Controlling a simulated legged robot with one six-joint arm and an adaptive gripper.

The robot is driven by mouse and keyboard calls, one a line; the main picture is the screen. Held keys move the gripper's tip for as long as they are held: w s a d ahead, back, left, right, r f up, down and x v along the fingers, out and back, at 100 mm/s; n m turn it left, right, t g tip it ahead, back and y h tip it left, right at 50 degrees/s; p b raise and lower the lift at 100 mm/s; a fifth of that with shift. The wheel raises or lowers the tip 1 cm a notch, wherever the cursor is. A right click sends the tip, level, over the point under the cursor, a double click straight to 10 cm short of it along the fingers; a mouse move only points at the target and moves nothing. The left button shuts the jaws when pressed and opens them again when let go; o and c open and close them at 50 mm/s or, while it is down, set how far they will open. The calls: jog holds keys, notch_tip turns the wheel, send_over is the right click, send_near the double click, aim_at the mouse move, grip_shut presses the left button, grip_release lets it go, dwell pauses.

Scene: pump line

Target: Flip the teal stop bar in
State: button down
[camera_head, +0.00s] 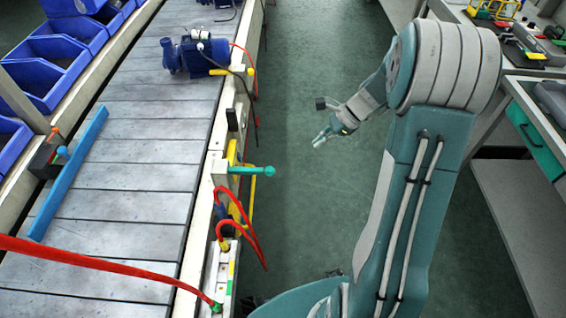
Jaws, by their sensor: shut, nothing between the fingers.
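The teal stop bar (250,170) is a short rod with a round knob at its end. It sticks out sideways from a pale block on the near rail of the conveyor, over the green floor. My gripper (319,141) is small in view, to the right of the bar's knob and a little higher in the picture. It is shut and empty, and looks apart from the bar.
The slatted conveyor belt (140,190) carries a blue pump (196,55) at the far end. A blue bar (68,172) lies slanted over the belt. Red hoses (245,225) loop near the rail below the teal bar. Workbenches stand at right. Floor between is clear.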

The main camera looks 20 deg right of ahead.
aim_at(244, 171)
jog(key=a+r+x, duration=0.1)
jog(key=a+x, duration=0.1)
jog(key=x, duration=1.1)
jog(key=shift+r, duration=0.3)
jog(key=shift+w, duration=0.1)
jog(key=w+a, duration=0.1)
jog(key=a, duration=0.2)
jog(key=w+a, duration=0.1)
jog(key=a, duration=0.2)
jog(key=w+a, duration=0.1)
jog(key=a, duration=0.3)
jog(key=shift+w, duration=0.15)
jog(key=shift+d, duration=0.15)
